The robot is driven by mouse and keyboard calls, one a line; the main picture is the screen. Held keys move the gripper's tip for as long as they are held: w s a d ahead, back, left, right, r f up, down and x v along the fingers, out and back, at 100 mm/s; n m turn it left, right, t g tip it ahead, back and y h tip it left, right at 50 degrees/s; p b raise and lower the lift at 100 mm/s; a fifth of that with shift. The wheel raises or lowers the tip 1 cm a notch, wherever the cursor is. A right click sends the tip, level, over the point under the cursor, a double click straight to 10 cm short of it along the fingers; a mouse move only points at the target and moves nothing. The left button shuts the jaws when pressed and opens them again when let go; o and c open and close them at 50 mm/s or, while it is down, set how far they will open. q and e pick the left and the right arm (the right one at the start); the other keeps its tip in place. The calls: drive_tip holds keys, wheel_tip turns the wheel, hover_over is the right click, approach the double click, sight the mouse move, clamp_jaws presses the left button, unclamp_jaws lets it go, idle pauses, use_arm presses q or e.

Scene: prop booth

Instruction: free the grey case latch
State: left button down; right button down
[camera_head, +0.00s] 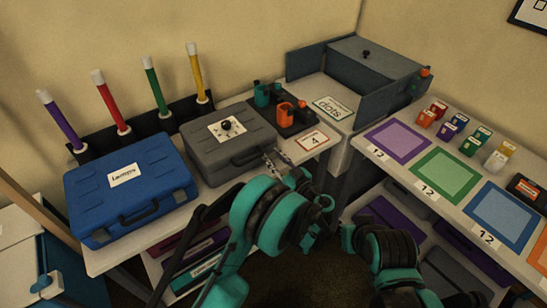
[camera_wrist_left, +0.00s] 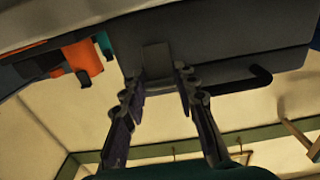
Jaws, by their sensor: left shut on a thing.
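The grey case (camera_head: 203,154) lies closed on the white shelf, with a black knob and a white card on its lid. Its front handle (camera_head: 250,156) shows in the head view and also in the left wrist view (camera_wrist_left: 240,86). The grey latch (camera_wrist_left: 156,58) is on the case front beside the handle, between my left fingers. My left gripper (camera_head: 277,161) is at the right part of the case front. In the left wrist view its two fingers (camera_wrist_left: 157,82) flank the latch and are shut on it. Of my right arm only links show; its fingers are not visible.
A closed blue case (camera_head: 155,185) lies left of the grey one. Coloured tubes stand behind in a black rack (camera_head: 150,127). A grey open-fronted box (camera_head: 305,63) stands behind.

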use_arm(q)
drive_tip(key=shift+f, duration=0.1)
drive_tip(key=t+y, duration=0.1)
drive_tip(key=f+t+y, duration=0.1)
drive_tip(key=shift+s+d+f+t, duration=0.2)
drive_tip(key=shift+s+t, duration=0.05)
drive_tip(key=shift+t, duration=0.15)
drive_tip(key=shift+s+f+t+y, duration=0.1)
drive_tip(key=shift+f+t+y, duration=0.35)
drive_tip(key=shift+t+y, duration=0.3)
drive_tip(key=shift+f+t+y, duration=0.45)
drive_tip(key=shift+t+y, duration=0.1)
drive_tip(key=shift+t, duration=0.4)
drive_tip(key=c, duration=1.2)
unclamp_jaws()
drive_tip(key=shift+d, duration=0.1)
drive_tip(key=shift+o, duration=0.2)
drive_tip(key=shift+r, duration=0.1)
